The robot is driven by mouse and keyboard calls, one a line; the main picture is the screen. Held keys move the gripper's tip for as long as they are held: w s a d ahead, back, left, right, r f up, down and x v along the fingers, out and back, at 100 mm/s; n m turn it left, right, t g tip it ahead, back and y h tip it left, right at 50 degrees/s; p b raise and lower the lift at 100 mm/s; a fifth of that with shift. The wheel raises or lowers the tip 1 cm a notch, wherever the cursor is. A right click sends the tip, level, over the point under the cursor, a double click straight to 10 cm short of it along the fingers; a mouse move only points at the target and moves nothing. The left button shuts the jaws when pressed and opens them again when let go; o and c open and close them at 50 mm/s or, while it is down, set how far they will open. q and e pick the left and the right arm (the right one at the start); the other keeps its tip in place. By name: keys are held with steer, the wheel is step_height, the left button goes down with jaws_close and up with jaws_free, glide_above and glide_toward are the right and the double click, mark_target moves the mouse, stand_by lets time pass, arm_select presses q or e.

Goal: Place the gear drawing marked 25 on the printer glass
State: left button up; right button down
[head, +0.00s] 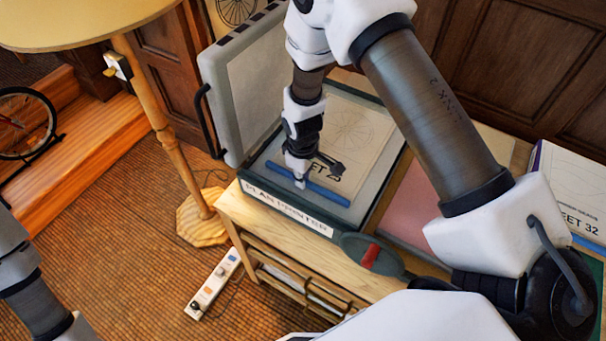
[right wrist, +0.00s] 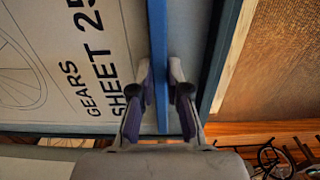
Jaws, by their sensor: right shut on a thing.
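The gear drawing marked 25 (head: 358,140) is a cream sheet with a blue strip (head: 308,184) along its near edge. It lies over the printer glass (head: 372,186), inside the dark green frame; I cannot tell whether it touches the glass everywhere. The right wrist view shows "GEARS SHEET 25" on the sheet (right wrist: 45,60). My right gripper (head: 300,182) points down at the near edge and is shut on the blue strip, one finger on each side in the right wrist view (right wrist: 161,75). My arm hides part of the sheet. My left gripper is out of view.
The printer's lid (head: 240,90) stands open at the left. A sheet marked 32 (head: 570,190) lies at the far right, past a pink surface (head: 415,210). A round lamp-like stand (head: 160,120) and a power strip (head: 213,283) are left of the wooden cabinet.

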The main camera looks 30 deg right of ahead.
steer(key=shift+s+f, duration=0.1)
steer(key=c, duration=1.2)
jaws_free()
steer(key=shift+o, duration=0.2)
steer(key=shift+r, duration=0.55)
step_height(320, 180, up, 11)
steer(key=b, duration=0.3)
steer(key=shift+a+r, duration=0.1)
steer(key=shift+r, duration=0.05)
